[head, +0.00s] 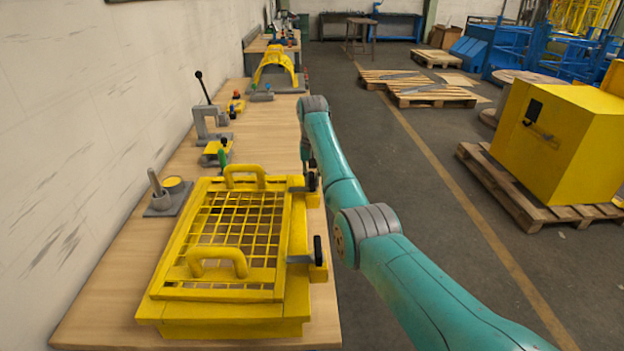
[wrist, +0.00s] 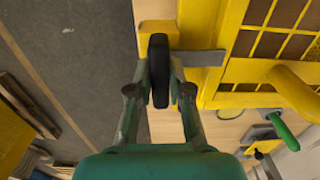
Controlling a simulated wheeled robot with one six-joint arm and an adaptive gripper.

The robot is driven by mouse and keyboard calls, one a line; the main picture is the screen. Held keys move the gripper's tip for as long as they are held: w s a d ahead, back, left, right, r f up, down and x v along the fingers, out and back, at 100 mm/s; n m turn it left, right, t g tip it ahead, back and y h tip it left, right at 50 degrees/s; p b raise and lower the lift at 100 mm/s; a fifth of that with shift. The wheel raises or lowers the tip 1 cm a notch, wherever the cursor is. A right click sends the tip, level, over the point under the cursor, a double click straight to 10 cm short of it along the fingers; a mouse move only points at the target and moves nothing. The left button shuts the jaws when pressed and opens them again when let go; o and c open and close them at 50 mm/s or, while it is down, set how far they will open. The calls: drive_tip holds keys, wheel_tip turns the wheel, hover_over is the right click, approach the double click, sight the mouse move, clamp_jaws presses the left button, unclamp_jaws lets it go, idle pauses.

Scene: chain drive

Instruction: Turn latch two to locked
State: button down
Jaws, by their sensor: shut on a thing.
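A yellow guard with a mesh top (head: 232,222) and two raised handles lies on the bench. Two latches sit along its right edge, each with a grey bar and an upright black knob. The near latch knob (head: 318,250) stands clear, its bar pointing left onto the guard. The far latch knob (head: 312,182) is below my arm's end. No numbers show on either. In the wrist view my gripper (wrist: 160,72) is shut on a black latch knob (wrist: 159,85), apparently the far one, a finger on each side. Its grey bar (wrist: 203,58) reaches across to the guard's frame.
A green-handled clamp (head: 222,155), a grey lever press (head: 210,122) and a peg block (head: 165,195) stand on the bench (head: 100,300) beyond and left of the guard. A yellow box (head: 560,140) on a pallet stands right. The floor between is open.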

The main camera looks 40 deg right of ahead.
sight(312, 177)
drive_tip(key=c, duration=1.1)
unclamp_jaws()
drive_tip(key=shift+r, duration=3.75)
